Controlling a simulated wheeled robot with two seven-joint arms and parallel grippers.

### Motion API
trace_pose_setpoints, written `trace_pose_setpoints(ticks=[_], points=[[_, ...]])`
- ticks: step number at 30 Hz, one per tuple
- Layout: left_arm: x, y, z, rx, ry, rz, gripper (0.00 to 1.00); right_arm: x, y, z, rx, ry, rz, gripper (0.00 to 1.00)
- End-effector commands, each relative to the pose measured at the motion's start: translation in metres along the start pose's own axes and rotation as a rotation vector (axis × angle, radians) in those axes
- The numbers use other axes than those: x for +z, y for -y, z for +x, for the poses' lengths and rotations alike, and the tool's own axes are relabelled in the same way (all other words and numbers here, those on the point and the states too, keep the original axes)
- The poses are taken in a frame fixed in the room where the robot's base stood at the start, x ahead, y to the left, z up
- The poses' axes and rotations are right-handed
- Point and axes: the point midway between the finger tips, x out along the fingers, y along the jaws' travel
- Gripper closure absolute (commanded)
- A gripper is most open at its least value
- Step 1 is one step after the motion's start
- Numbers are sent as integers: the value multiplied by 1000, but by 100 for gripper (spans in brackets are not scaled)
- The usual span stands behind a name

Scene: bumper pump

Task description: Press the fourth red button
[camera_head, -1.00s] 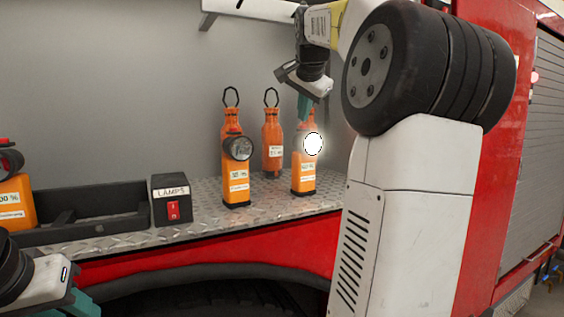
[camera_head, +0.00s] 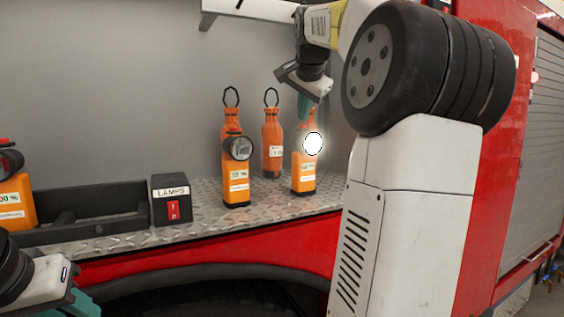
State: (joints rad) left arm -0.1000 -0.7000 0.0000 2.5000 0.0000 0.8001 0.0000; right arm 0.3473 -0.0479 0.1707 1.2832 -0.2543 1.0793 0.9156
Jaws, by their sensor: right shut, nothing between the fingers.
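Several orange lamps with labels stand on the metal shelf (camera_head: 110,240). The right-hand lamp (camera_head: 303,180) is lit, with a bright white lens. The middle lamp (camera_head: 236,183) has an unlit lens and a small red part on top. Another orange lamp (camera_head: 271,145) stands behind, and one (camera_head: 15,200) is cut off at the left edge. My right gripper (camera_head: 304,112) is shut and points down at the top of the lit lamp, covering any button there; contact is unclear. My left gripper (camera_head: 84,304) shows only partly at the lower left.
A black box marked LAMPS (camera_head: 171,199) with a red switch (camera_head: 173,210) stands on the shelf beside an empty black tray (camera_head: 100,215). A grey wall (camera_head: 110,90) rises behind. My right arm blocks the view at the right.

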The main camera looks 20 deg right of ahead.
Motion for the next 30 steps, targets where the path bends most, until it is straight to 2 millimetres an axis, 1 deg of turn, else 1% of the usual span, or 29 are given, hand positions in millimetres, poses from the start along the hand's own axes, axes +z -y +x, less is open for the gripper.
trace_pose_setpoints(ticks=[30], points=[[0, 0, 0, 0, 0, 0, 64, 5, -5, 6, 0, 1, 0, 100]])
